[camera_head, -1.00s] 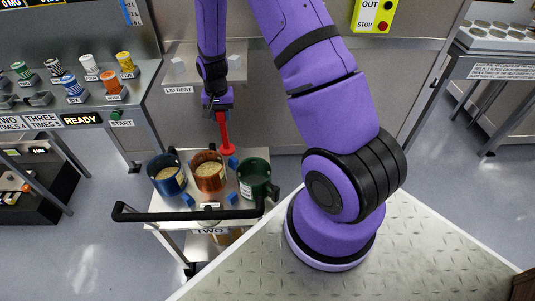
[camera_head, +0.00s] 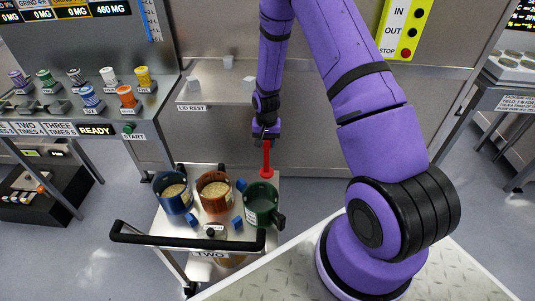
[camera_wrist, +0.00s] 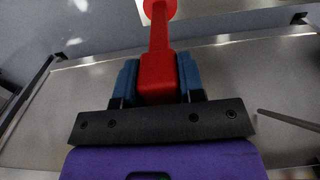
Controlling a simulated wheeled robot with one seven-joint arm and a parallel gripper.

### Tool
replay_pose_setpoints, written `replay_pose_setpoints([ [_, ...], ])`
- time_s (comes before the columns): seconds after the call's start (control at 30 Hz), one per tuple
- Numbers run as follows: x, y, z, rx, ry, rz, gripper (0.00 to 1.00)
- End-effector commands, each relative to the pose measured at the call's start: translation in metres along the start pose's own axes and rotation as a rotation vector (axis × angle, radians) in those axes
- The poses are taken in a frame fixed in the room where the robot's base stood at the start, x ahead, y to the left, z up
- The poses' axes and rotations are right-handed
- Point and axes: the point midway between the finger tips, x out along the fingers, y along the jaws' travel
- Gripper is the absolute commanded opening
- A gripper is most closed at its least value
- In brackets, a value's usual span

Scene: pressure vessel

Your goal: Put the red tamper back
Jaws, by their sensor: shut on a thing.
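The red tamper (camera_head: 267,160) hangs upright from my gripper (camera_head: 265,138), its round foot downward, above the back right part of the cart behind the green mug. In the wrist view the tamper's red handle (camera_wrist: 156,75) sits between the two blue finger pads of my gripper (camera_wrist: 157,80), which is shut on it. The tamper's foot is at the top edge of that view. I cannot tell whether the foot touches the cart top.
The cart (camera_head: 160,226) holds a blue mug (camera_head: 173,194) and a copper mug (camera_head: 215,192) with pale grounds, a green mug (camera_head: 262,205) and small blue blocks. A black handle bar (camera_head: 185,242) runs along its front. A lid rest shelf (camera_head: 215,92) is behind.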

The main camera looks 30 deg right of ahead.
Motion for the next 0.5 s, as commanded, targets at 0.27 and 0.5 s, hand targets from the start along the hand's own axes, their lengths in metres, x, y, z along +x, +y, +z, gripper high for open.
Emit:
replay_pose_setpoints([
  [0.27, 0.02, 0.0, 0.0, 0.002, 0.0, 0.0, 0.0],
  [0.5, 0.046, 0.0, -0.001, 0.001, 0.001, 0.0, 0.0],
])
